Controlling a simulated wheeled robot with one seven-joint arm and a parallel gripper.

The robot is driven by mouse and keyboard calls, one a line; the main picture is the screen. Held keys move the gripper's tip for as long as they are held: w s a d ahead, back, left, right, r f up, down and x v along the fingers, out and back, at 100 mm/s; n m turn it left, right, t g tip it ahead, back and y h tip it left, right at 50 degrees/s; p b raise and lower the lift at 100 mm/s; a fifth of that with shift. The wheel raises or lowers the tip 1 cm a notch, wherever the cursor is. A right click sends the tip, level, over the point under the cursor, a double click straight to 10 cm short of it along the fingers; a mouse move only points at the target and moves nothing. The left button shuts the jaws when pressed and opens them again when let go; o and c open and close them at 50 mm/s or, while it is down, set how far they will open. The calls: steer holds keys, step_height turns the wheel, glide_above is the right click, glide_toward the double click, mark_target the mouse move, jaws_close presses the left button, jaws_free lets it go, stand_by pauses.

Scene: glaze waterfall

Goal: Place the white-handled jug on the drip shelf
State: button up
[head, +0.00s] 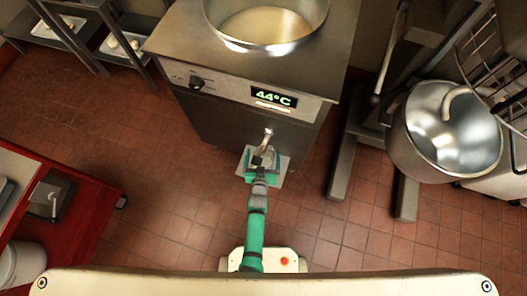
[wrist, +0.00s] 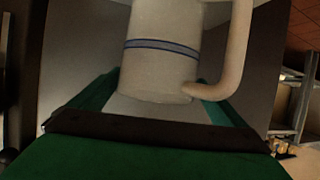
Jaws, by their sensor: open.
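The jug (wrist: 160,65) shows large in the wrist view, upright, with a pale grey body, a blue band and a cream-white handle (wrist: 236,50) on its right. My gripper (wrist: 160,105) is open, its green fingers at either side of the jug's lower part. In the head view, my gripper (head: 261,160) is over the pale drip shelf (head: 282,170) at the machine's front, below the tap (head: 267,134). The jug's base appears to rest on a pale surface, likely the shelf; contact is hard to tell. The jug is mostly hidden by my gripper in the head view.
The steel machine (head: 215,115) has a round vat (head: 265,25) on top and a display reading 44°C. A mixer bowl (head: 446,128) stands at the right. A red cart (head: 85,180) stands at the left. The tiled floor between is clear.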

steer(key=s+r, duration=1.9)
steer(key=s, duration=0.4)
steer(key=s+r+t, duration=0.1)
steer(key=s+r, duration=0.2)
steer(key=r, duration=0.6)
steer(key=s+r+y, duration=0.1)
steer(key=s+r, duration=0.2)
steer(key=r, duration=0.6)
steer(key=shift+s+d+n+t, duration=0.15)
steer(key=shift+d+n+t, duration=0.15)
steer(key=shift+t, duration=0.1)
